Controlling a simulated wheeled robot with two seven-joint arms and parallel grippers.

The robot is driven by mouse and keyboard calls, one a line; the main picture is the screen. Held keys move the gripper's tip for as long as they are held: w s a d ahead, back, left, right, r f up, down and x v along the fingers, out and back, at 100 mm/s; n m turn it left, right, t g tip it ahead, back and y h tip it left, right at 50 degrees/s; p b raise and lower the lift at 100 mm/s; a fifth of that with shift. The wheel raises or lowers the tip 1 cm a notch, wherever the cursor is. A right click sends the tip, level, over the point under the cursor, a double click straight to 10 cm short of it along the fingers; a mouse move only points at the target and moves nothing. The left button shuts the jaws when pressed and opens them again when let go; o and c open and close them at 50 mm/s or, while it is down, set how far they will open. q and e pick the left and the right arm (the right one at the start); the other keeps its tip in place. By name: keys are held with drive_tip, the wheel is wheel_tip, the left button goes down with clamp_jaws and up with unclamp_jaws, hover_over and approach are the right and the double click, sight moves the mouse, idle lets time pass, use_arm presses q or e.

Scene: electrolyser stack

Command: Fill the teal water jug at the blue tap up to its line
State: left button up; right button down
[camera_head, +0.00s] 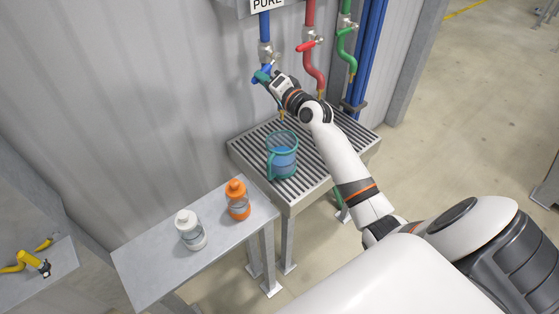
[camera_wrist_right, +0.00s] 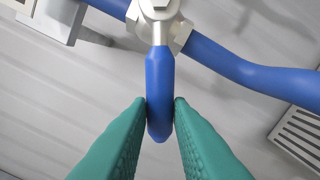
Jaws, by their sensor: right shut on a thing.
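The teal water jug (camera_head: 283,158) stands upright on a slatted metal stand (camera_head: 240,154) beneath the taps. Blue water shows inside its clear wall; I cannot make out the fill line or the exact level. The blue tap (camera_head: 265,51) is the leftmost, below the sign reading "PURE". My right gripper (camera_head: 262,76) is shut on its blue lever. In the right wrist view the teal fingertips (camera_wrist_right: 160,112) press on both sides of the blue lever (camera_wrist_right: 159,78). I cannot tell whether water is running, as the wrist is close to the spout. My left gripper is out of view.
A red tap (camera_head: 310,45) and a green tap (camera_head: 345,40) are to the right of the blue one. An orange-capped bottle (camera_head: 238,200) and a white bottle (camera_head: 190,230) stand on a grey side table (camera_head: 150,265). Open floor lies at right.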

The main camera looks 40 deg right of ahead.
idle(0.4)
drive_tip(key=r+m+p, duration=0.1)
drive_tip(key=m+p, duration=0.1)
drive_tip(key=r+m+p, duration=0.1)
drive_tip(key=m+p, duration=0.1)
drive_tip(key=p, duration=0.1)
drive_tip(key=shift+a+r, duration=0.25)
drive_tip(key=shift+a, duration=0.05)
